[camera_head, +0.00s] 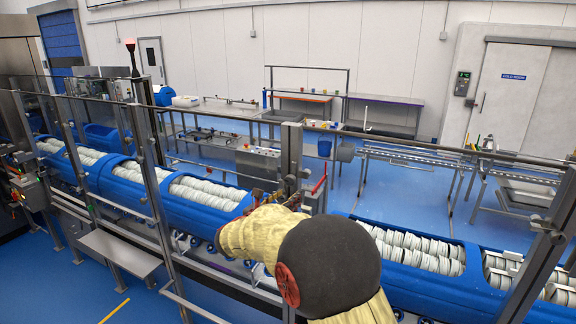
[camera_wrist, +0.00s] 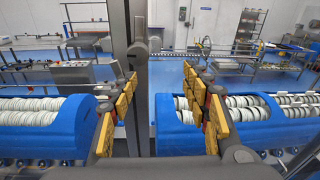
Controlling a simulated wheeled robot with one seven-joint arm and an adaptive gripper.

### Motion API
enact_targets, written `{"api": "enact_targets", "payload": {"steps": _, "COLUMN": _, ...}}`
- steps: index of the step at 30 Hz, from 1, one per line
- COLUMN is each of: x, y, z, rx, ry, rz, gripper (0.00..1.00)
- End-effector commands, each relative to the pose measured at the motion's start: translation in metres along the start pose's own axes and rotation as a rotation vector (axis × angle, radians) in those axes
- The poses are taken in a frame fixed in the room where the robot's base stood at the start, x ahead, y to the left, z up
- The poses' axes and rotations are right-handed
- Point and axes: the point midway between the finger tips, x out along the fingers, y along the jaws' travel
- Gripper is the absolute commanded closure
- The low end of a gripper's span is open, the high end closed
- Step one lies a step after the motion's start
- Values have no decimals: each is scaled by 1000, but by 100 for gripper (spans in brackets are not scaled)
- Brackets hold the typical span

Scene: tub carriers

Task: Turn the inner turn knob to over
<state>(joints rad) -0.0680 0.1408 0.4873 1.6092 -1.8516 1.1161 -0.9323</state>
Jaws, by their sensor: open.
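I cannot make out the inner turn knob in either view. A grey control box (camera_head: 258,163) with small coloured controls on its sloped top stands behind the conveyor line; it also shows at the left of the wrist view (camera_wrist: 72,75). Its controls are too small to tell apart. My gripper (camera_wrist: 160,76) is open and empty, its two yellow-padded fingers well apart. A grey upright post (camera_wrist: 136,100) shows between and beyond the fingers. In the head view my yellow-sleeved arm reaches to the post (camera_head: 291,155) and mostly hides the gripper.
Blue tubs full of white plates, one at left (camera_head: 208,192) and one at right (camera_head: 415,285), sit on the conveyor on both sides of the post. Grey guard posts and rails (camera_head: 160,215) stand along the near side. Blue floor (camera_head: 400,180) is open beyond the line.

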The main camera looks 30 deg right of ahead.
Motion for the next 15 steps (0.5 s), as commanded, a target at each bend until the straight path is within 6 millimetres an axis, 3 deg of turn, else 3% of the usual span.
{"api": "enact_targets", "payload": {"steps": 1, "x": 3, "y": 13, "z": 6, "rx": -53, "ry": -27, "rz": 21, "gripper": 53}}
{"api": "enact_targets", "payload": {"steps": 5, "x": 8, "y": 33, "z": 10, "rx": -132, "ry": -76, "rz": 53, "gripper": 53}}
{"api": "enact_targets", "payload": {"steps": 15, "x": 52, "y": 38, "z": 14, "rx": -144, "ry": -85, "rz": 57, "gripper": 53}}
